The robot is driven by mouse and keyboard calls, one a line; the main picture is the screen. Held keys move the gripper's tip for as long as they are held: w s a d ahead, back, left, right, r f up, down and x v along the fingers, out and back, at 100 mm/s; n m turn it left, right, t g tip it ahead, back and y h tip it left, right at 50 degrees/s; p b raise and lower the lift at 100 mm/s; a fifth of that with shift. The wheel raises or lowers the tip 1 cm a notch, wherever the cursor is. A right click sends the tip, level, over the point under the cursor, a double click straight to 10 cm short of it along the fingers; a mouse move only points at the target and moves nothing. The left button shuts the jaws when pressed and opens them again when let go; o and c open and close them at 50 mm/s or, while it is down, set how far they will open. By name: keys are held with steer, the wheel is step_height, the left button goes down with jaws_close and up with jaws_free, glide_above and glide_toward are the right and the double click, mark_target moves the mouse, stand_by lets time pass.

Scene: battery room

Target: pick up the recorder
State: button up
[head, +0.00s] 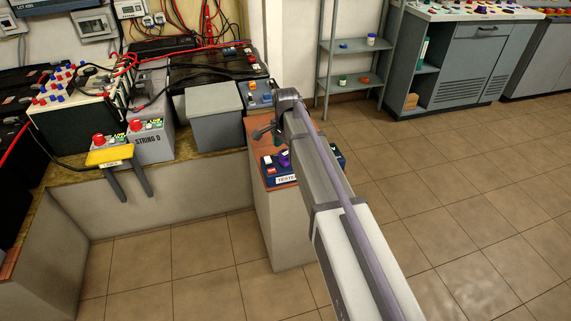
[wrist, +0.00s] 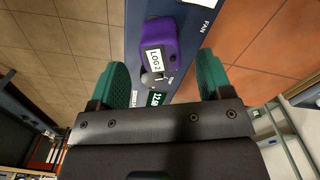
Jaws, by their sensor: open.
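The recorder is most likely the purple block with a white "LOG 2" label (wrist: 165,43) in the wrist view. It rests on a dark blue unit (wrist: 139,28) marked "FAN". In the head view a small purple shape (head: 284,159) shows on the blue unit, partly hidden by my arm. My gripper (wrist: 163,68) is open and empty in the wrist view. Its green fingers stand left and right of the recorder's near part, apart from it. A small grey knob shows by the recorder's near end. In the head view my gripper (head: 266,133) hangs above the unit.
The unit stands on a brown-topped pedestal (head: 264,202). Shelves (head: 352,84) and a control cabinet (head: 470,60) stand behind. The tiled floor at right is clear.

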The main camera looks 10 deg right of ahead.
mark_target(285, 152)
step_height(285, 152, down, 5)
steer(key=b, duration=0.5)
steer(key=shift+a+f, duration=0.15)
steer(key=shift+f, duration=0.05)
steer(key=shift+r, duration=0.25)
steer(key=c, duration=1.1)
